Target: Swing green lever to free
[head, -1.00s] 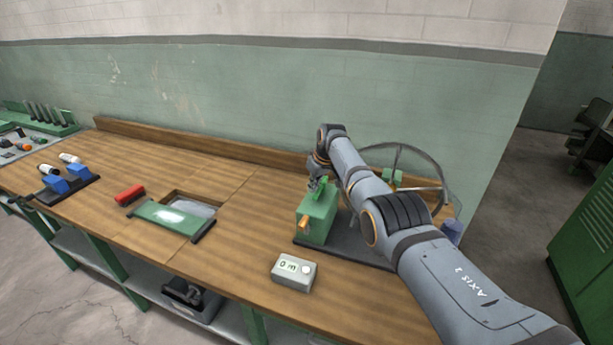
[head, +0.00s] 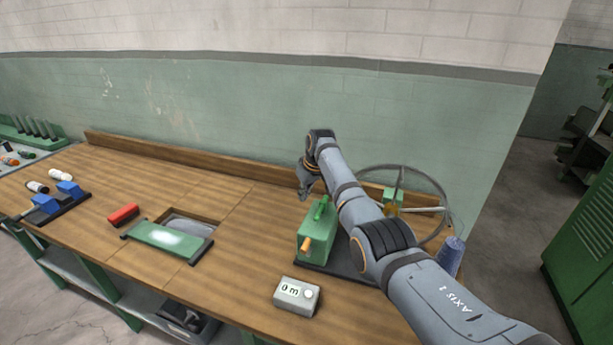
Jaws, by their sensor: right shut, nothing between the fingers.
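The green lever (head: 321,208) stands up on top of a green box (head: 318,240), which has an orange-tan peg (head: 306,245) on its front. The box sits on a dark base plate (head: 345,262) on the bench. My right gripper (head: 304,196) is shut and empty. It hangs just left of and behind the lever, and appears apart from it. My right arm comes in from the lower right and covers part of the base and the wheel behind. My left gripper is not in view.
A large grey wheel (head: 443,209) stands behind my right arm, with a blue spool (head: 451,254) at right. A white counter box (head: 297,293) reading "0 m" lies in front. A red brush (head: 123,214) and a green panel (head: 168,236) by a bench opening lie left.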

